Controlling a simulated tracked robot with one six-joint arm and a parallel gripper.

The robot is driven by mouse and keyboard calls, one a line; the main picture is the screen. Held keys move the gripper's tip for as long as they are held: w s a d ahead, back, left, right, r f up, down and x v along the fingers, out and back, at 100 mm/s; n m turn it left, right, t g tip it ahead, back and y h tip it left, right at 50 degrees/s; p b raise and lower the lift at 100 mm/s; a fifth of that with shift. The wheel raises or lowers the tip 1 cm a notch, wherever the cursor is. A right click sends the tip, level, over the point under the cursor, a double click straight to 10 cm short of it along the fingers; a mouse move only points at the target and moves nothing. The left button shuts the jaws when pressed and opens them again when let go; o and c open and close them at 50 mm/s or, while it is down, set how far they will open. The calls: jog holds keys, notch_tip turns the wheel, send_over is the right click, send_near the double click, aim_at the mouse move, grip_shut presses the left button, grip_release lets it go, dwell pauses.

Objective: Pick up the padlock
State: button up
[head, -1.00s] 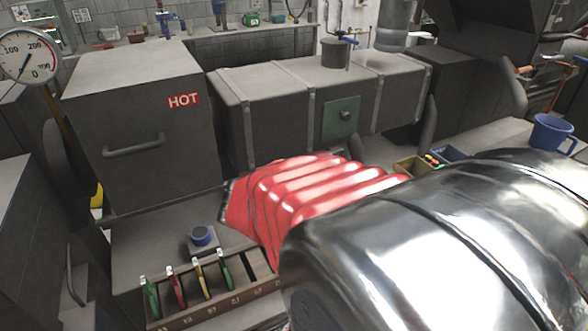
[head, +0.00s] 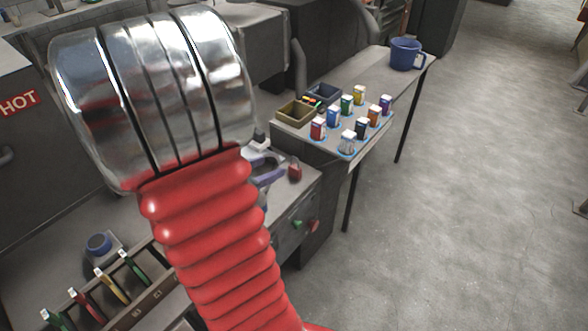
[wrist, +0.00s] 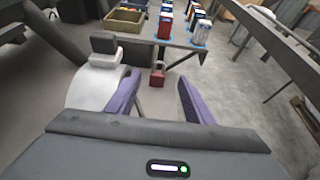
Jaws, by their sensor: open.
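The padlock is a small red block with a grey shackle. In the head view the padlock (head: 295,172) sits near the right edge of the grey bench, just right of my gripper (head: 274,171). In the wrist view the padlock (wrist: 157,78) shows ahead, in line with the gap between the two purple fingers of my gripper (wrist: 158,88). The jaws are open and empty. The padlock looks apart from the fingers, a little beyond their tips. My red and chrome arm hides much of the bench in the head view.
Several coloured packets (head: 333,117) stand on the side table beyond the padlock. A yellow bin (head: 296,112), a dark blue bin (head: 325,94) and a blue mug (head: 404,54) are there too. A slotted rack (head: 150,300) is at lower left. Open floor (head: 480,200) lies right.

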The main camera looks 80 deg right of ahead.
aim_at(294, 158)
jog(key=shift+x, duration=4.25)
jog(key=shift+f, duration=0.1)
jog(key=shift+x, duration=2.6)
jog(key=shift+c, duration=0.5)
grip_shut()
